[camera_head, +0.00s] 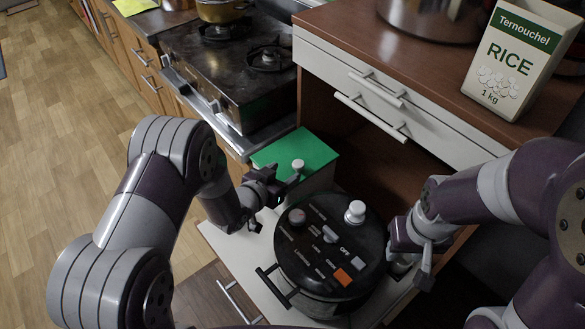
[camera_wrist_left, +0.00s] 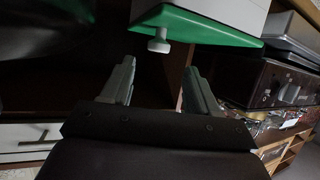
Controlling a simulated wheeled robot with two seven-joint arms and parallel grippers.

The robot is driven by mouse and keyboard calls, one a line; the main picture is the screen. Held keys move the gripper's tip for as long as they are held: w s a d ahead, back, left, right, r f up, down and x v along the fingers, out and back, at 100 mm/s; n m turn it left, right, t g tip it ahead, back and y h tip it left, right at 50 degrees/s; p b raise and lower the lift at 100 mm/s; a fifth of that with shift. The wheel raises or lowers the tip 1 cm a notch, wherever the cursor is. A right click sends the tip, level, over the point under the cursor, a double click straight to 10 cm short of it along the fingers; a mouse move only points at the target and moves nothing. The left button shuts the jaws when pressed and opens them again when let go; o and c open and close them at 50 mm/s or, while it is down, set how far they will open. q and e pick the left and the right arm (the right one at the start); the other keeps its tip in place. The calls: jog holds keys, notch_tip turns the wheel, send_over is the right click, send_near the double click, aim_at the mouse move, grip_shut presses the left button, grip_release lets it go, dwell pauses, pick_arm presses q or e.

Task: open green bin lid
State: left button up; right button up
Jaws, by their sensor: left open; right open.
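The green bin lid (camera_head: 292,149) lies flat and closed on a whitish bin (camera_head: 318,184), with a pale round knob (camera_head: 298,165) near its front. The left wrist view shows the scene upside down, with the green lid (camera_wrist_left: 205,24) and its knob (camera_wrist_left: 159,44) beyond the fingertips. My left gripper (camera_head: 291,182) is open beside the lid's front edge, close to the knob. In the wrist view its fingers (camera_wrist_left: 157,75) are spread and empty, and the knob appears apart from them. My right gripper (camera_head: 408,272) is open at the right side of the black cooker, partly hidden by its own wrist.
The black cooker (camera_head: 330,255) with knobs and buttons stands on a pale pulled-out shelf (camera_head: 222,240) in front of the bin. A stove (camera_head: 225,65) is at the back left. A rice box (camera_head: 515,55) stands on the brown counter (camera_head: 350,40) above white drawers (camera_head: 390,90).

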aim_at(297, 165)
pick_arm(q)
jog(key=x, duration=0.5)
jog(key=shift+d+f, duration=0.1)
jog(key=shift+w+d, duration=0.15)
jog(key=shift+w, duration=0.15)
